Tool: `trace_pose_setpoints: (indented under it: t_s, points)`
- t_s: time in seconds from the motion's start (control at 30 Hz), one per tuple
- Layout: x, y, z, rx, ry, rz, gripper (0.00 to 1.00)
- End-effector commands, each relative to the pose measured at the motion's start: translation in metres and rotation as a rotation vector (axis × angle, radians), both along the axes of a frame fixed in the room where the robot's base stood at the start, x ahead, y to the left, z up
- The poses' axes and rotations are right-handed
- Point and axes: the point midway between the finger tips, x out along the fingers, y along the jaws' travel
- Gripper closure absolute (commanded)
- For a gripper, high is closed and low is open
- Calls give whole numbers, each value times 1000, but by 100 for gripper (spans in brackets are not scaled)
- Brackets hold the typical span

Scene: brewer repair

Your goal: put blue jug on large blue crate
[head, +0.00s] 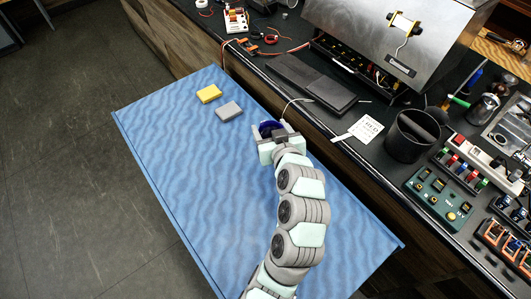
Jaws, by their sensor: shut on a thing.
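The blue jug (268,126) is a small dark blue, rounded thing, seen between my gripper's fingers and partly hidden by them. My gripper (271,131) is shut on it, near the right edge of a large blue surface. I cannot tell whether the jug touches the surface or hangs just above it. The large blue surface (185,155) has a wavy pattern and a raised thin rim at its left. It is the only large blue thing in view; I cannot tell for sure that it is the crate.
A yellow block (209,93) and a grey block (228,111) lie on the blue surface, left of the gripper. The bench at the right holds a black cup (411,137), a steel brewer (385,40) and electronics.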

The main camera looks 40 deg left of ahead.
Motion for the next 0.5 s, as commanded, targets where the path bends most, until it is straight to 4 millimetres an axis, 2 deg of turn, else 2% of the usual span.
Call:
trace_pose_setpoints:
  t_s: [0.03, 0.2, 0.5]
  points:
    - [-1, 0, -18, -5, 6, 2, 90]
    - [0, 0, -52, -1, 2, 2, 90]
    - [0, 0, -76, -1, 0, 1, 90]
